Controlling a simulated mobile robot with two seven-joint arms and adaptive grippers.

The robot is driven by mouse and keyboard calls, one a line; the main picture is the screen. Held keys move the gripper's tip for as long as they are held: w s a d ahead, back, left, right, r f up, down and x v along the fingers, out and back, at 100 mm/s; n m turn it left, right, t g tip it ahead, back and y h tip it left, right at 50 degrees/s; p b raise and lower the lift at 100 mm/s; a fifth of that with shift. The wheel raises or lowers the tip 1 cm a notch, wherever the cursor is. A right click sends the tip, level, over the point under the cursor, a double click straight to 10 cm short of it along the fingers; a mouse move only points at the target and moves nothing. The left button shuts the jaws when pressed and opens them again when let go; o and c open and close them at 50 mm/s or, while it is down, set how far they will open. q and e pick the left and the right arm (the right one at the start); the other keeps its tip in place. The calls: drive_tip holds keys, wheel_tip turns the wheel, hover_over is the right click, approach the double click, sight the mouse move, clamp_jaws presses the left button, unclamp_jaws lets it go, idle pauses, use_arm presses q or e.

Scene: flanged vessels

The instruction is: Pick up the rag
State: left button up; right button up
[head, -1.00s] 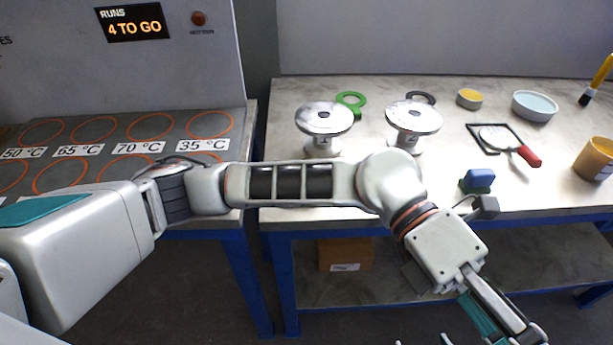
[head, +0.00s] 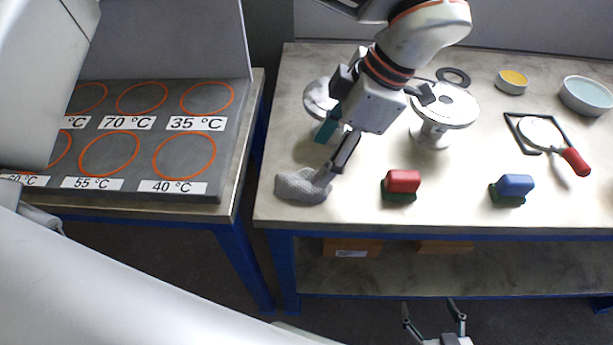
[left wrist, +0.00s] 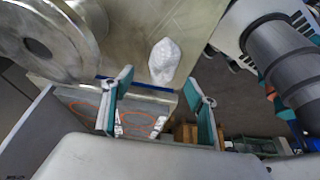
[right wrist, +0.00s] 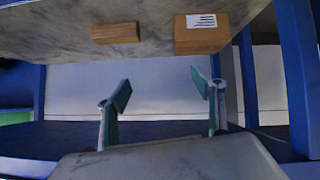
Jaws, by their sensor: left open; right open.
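The rag (head: 300,186) is a crumpled grey cloth on the table near its front left corner. In the left wrist view the rag (left wrist: 165,60) looks pale and lies beyond the fingertips, roughly in line with the gap. My left gripper (head: 325,158) is open and empty at the rag's upper right in the head view; one finger overlaps the rag's edge, and I cannot tell whether it touches. Its open fingers also show in the left wrist view (left wrist: 157,82). My right gripper (head: 434,314) is open and empty, low in front of the table; the right wrist view shows its spread fingers (right wrist: 161,84).
One flanged vessel (head: 317,98) stands partly hidden behind my left gripper; another (head: 445,106) stands to its right. A red block (head: 403,182) and a blue block (head: 515,186) stand near the front edge. A heating plate (head: 228,150) is left, across a gap.

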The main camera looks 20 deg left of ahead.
sight(306, 179)
use_arm(q)
drive_tip(key=x, duration=0.7)
drive_tip(key=shift+s+a+f, duration=0.1)
drive_tip(key=shift+s, duration=0.25)
drive_tip(key=c, duration=1.2)
